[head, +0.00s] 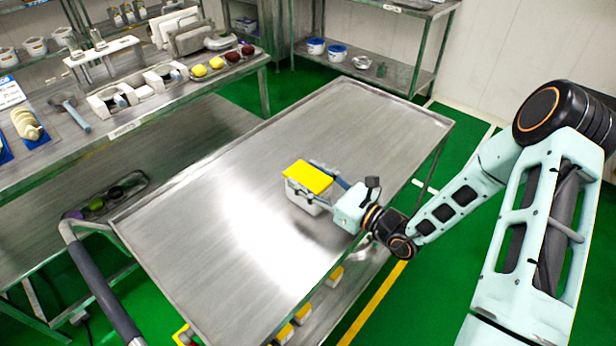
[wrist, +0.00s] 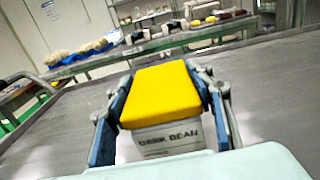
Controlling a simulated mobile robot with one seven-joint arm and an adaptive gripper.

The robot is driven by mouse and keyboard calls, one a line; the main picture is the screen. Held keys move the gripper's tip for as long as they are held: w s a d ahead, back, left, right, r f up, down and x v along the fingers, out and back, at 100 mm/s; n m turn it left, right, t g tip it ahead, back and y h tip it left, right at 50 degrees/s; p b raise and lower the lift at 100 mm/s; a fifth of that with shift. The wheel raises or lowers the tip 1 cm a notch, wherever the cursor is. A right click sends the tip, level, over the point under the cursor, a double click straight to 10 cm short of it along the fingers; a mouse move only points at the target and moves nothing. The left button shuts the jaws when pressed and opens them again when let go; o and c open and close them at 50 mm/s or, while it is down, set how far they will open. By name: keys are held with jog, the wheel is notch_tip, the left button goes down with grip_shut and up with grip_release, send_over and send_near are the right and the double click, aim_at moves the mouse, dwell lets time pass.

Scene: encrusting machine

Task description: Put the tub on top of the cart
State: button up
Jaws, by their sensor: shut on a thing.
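The tub (head: 308,179) is white with a yellow lid and is at the right part of the cart's top. In the wrist view the tub (wrist: 166,105) shows a label reading "DARK BEAN". My gripper (head: 320,180) has its fingers on both sides of the tub, shut on it; the fingers (wrist: 165,112) also show in the wrist view. The cart (head: 190,225) has a flat, bare metal top with a low rim. The tub's base looks at or just above the cart top; I cannot tell whether it touches.
A metal workbench (head: 122,127) along the left holds tools, containers and food pieces. Several yellow-lidded tubs (head: 303,313) are on the cart's lower shelf. A rack (head: 385,70) with blue-lidded tubs (head: 337,53) stands at the back. The rest of the cart top is clear.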

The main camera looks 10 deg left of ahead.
jog(key=shift+f, duration=0.2)
jog(key=o, duration=1.5)
jog(key=shift+o, duration=0.2)
jog(key=shift+r, duration=0.1)
jog(key=shift+r, duration=0.15)
jog(key=b+v, duration=0.1)
jog(key=v, duration=1.1)
